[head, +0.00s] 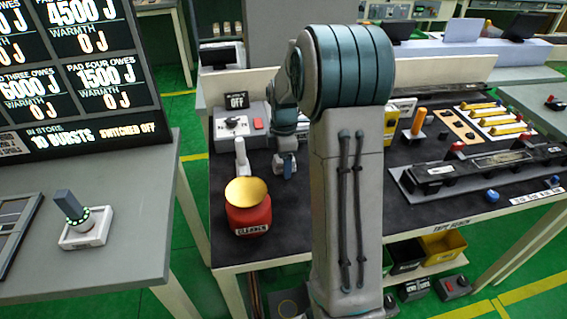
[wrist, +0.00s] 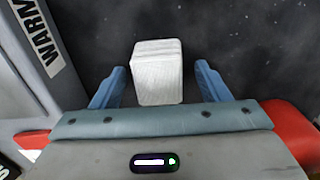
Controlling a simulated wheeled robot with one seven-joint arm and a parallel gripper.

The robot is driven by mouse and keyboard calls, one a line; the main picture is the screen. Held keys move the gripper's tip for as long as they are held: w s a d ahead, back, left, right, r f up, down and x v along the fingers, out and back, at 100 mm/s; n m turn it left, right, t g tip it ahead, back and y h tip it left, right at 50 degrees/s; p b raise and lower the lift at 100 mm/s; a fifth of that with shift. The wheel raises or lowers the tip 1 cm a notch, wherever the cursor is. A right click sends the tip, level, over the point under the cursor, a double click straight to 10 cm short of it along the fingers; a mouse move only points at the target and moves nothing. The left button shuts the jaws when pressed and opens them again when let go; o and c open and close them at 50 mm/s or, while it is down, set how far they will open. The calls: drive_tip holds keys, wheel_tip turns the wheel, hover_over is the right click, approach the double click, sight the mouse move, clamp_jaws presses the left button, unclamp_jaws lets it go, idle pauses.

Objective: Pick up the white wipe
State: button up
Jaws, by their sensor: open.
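The white wipe (wrist: 158,62) looks like a folded, layered white block on the dark bench top. In the wrist view it sits between the two blue fingers of my gripper (wrist: 160,72), with a gap on each side. The fingers are apart and do not touch it. Its near end meets the gripper's edge in the picture, so I cannot tell how far below it lies. In the head view my gripper (head: 285,164) is low over the left part of the bench, and I cannot make out the wipe there.
A grey control box (head: 238,126) with a red button stands behind my gripper. My arm hides the bench middle. Yellow-handled items (head: 497,120) and a black rail (head: 470,168) lie right.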

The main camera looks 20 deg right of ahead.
drive_tip(key=c, duration=1)
drive_tip(key=shift+c, duration=0.3)
drive_tip(key=shift+r, duration=0.15)
drive_tip(key=shift+r, duration=0.2)
wheel_tip(320, 180, up, 4)
drive_tip(key=shift+w+f, duration=0.1)
drive_tip(key=shift+f, duration=0.15)
drive_tip(key=s+d+r, duration=0.5)
drive_tip(key=d+r, duration=0.2)
drive_tip(key=d, duration=0.3)
drive_tip(key=shift+s+d+b, duration=0.15)
drive_tip(key=shift+s+b, duration=0.1)
drive_tip(key=shift+b, duration=0.15)
drive_tip(key=shift+o, duration=0.5)
